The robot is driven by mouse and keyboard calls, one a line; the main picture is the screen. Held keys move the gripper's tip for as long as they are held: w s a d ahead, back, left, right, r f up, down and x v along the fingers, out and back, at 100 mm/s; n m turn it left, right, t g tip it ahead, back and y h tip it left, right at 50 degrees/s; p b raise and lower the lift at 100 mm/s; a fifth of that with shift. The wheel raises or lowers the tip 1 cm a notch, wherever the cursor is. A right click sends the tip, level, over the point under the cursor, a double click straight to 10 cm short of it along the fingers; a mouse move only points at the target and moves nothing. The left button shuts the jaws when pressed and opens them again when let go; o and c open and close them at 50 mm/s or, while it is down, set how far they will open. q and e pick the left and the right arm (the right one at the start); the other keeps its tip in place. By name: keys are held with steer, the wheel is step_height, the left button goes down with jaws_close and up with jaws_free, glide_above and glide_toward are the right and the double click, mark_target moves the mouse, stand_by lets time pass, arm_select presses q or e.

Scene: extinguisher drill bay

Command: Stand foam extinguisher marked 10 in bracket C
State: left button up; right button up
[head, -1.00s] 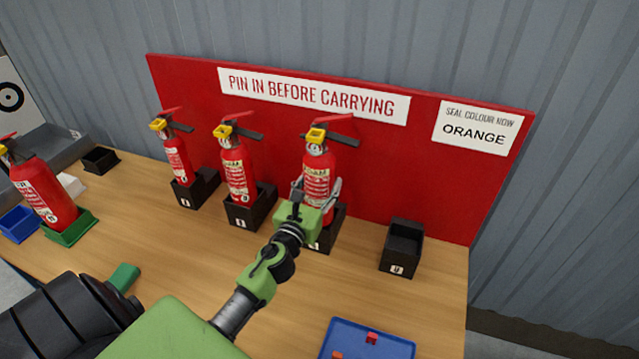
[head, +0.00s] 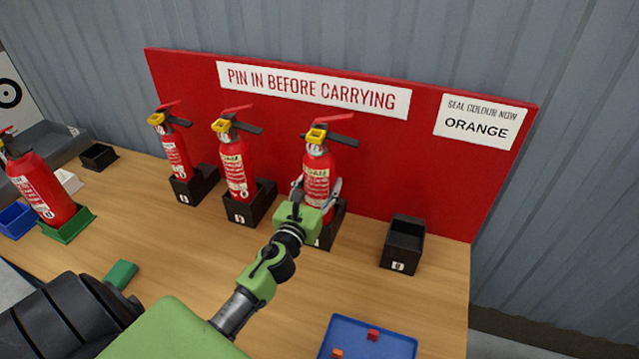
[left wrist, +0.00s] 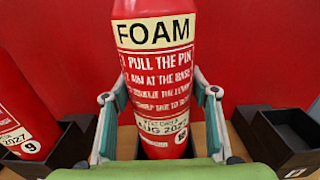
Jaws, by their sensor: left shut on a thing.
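A red foam extinguisher (head: 316,172) with a yellow-and-black top stands upright in or just over the third black bracket (head: 326,236). The bracket's letter is too small to read, and the extinguisher's base is hidden. My left gripper (head: 316,192) is shut around its lower body. In the left wrist view the extinguisher (left wrist: 157,65) reads FOAM, and its small round number mark looks like 10 but is blurred. The gripper's fingers (left wrist: 158,105) sit on both sides of it. My right gripper is not in view.
Two extinguishers (head: 234,170) (head: 175,153) stand in brackets to the left; one shows a 9 in the wrist view (left wrist: 22,118). An empty bracket (head: 403,246) is to the right. Another extinguisher (head: 42,185) stands in a green holder (head: 66,226). A blue tray (head: 392,345) lies in front.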

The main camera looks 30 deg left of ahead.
arm_select(q)
steer(key=shift+w+f+b, duration=0.1)
steer(key=shift+f+b, duration=0.35)
steer(key=shift+b, duration=0.3)
stand_by(0.7)
stand_by(0.4)
steer(key=o, duration=1.8)
steer(key=shift+s+f, duration=0.3)
steer(key=shift+f, duration=0.35)
steer(key=v, duration=0.8)
steer(key=r+v, duration=0.1)
steer(key=v, duration=0.3)
steer(key=shift+w+d, duration=0.1)
